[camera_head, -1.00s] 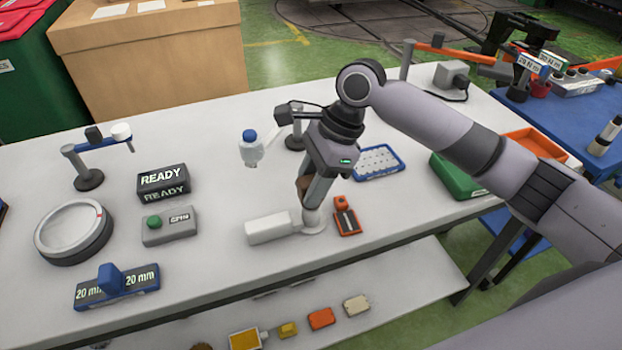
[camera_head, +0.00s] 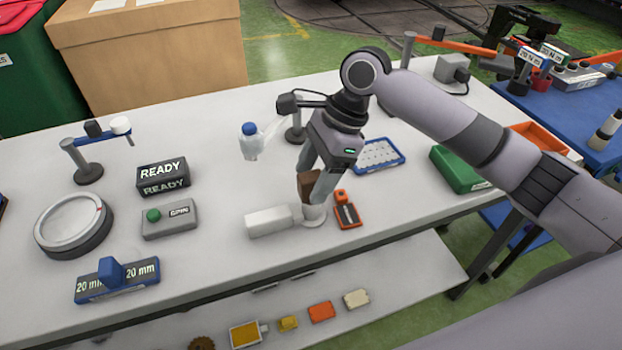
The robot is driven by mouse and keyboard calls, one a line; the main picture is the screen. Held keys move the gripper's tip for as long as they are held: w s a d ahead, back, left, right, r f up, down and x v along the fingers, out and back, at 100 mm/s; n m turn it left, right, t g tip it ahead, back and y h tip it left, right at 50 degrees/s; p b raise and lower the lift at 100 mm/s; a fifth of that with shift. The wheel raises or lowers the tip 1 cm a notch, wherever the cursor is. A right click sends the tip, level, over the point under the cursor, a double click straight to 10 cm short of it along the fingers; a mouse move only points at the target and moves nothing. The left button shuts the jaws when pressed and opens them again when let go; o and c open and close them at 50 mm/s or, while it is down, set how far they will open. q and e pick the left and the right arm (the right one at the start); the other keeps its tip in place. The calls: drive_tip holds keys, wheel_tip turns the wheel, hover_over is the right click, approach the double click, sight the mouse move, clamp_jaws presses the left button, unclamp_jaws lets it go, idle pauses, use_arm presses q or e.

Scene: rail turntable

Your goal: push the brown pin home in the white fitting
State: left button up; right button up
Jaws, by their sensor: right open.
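The white fitting (camera_head: 270,221) lies on the white table near its front edge, with a round cup-like end (camera_head: 314,214) at its right. The brown pin (camera_head: 308,186) stands at that round end, its brown top showing between the fingers. How deep it sits in the fitting I cannot tell. My right gripper (camera_head: 317,190) points down over the round end, with its fingers apart on either side of the pin. My left gripper is not in view.
An orange tool (camera_head: 346,210) lies close to the right of the fitting. A blue tray (camera_head: 378,156) and a green box (camera_head: 458,170) are farther right. A bottle with a blue cap (camera_head: 251,143) stands behind. The table left of the fitting is clear up to the grey button box (camera_head: 169,220).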

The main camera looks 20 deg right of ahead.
drive_tip(key=v, duration=0.5)
drive_tip(key=shift+d+r, duration=0.1)
drive_tip(key=shift+r, duration=0.2)
idle(0.4)
